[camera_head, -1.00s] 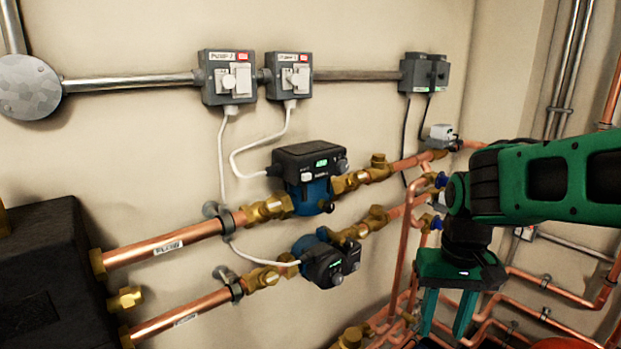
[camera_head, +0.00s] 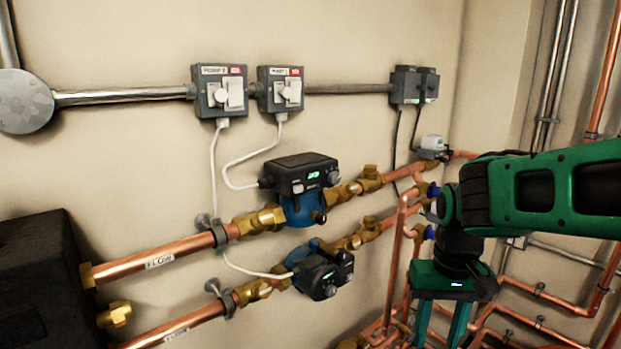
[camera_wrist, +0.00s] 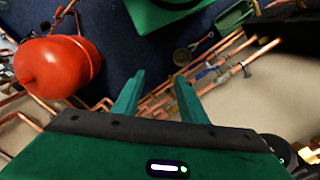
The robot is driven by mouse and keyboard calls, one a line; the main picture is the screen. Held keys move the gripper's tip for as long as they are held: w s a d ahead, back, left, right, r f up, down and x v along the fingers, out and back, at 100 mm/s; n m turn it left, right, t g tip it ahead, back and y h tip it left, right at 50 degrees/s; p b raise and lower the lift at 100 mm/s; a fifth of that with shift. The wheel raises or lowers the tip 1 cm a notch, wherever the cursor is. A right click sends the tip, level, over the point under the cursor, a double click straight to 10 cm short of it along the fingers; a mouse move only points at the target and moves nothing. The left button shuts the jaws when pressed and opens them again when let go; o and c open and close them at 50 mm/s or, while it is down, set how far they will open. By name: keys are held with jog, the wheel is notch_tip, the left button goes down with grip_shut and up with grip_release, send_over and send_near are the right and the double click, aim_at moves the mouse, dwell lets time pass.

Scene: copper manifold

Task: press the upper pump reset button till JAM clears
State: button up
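The upper pump (camera_head: 302,207) has a blue body and a black control head (camera_head: 300,173) with a lit green display that appears to read JAM. A pale button (camera_head: 298,188) sits at the left of its front face, and a grey knob (camera_head: 333,178) at the right. The lower pump (camera_head: 322,274) hangs below on its own copper pipe. My gripper (camera_head: 441,325) is to the right of both pumps, pointing down, apart from them. In the wrist view its two green fingers (camera_wrist: 158,98) stand apart with nothing between them.
Two switch boxes (camera_head: 220,92) and (camera_head: 281,90) sit on the wall above, with white cables to the pumps. A black box (camera_head: 45,280) stands at the left. Copper pipes (camera_head: 510,340) crowd below my gripper. A red vessel (camera_wrist: 50,65) shows in the wrist view.

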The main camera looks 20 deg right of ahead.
grip_shut()
dwell(1.7)
